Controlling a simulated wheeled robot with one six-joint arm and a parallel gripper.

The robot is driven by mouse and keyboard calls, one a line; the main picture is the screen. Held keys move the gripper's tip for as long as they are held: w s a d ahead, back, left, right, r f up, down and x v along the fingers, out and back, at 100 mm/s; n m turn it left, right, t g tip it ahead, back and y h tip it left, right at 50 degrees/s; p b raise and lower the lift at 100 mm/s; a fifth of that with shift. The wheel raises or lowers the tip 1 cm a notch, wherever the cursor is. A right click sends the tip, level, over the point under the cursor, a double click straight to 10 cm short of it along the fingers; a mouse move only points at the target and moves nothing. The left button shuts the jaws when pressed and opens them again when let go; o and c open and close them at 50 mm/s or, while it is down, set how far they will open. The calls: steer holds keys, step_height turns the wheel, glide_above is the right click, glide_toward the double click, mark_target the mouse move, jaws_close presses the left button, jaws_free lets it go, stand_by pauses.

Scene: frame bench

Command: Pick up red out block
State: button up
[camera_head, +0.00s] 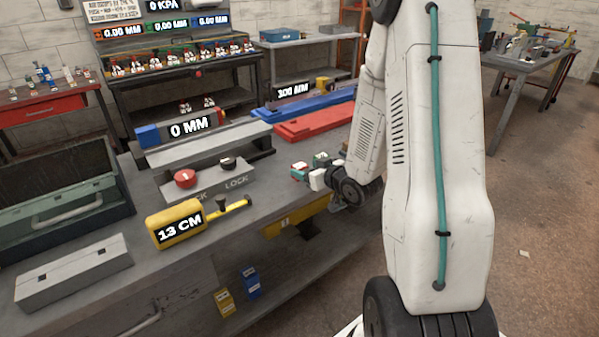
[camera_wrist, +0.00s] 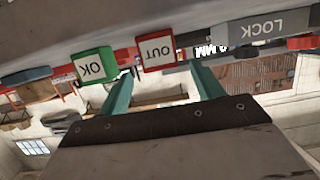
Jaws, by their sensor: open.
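The red OUT block (camera_wrist: 155,52) shows in the wrist view, upside down, with a white label on its face. It lies ahead of my gripper (camera_wrist: 160,70), between the lines of its two teal fingers. The fingers are apart, and I cannot tell whether their tips reach around the block. In the head view a small red-and-white block (camera_head: 299,171) sits on the bench beside my wrist; it looks like the same one.
A green OK block (camera_wrist: 93,66) stands close beside the red one, near one finger. A grey LOCK panel (camera_head: 225,180) with red and black knobs is to the left on the bench. Red and blue rails (camera_head: 318,122) lie behind. A yellow 13 CM gauge (camera_head: 180,222) sits nearer the front.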

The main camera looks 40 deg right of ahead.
mark_target(296, 166)
steer(key=x, duration=0.6)
steer(key=shift+w+a+f, duration=0.1)
steer(key=shift+f, duration=0.05)
steer(key=c, duration=1.1)
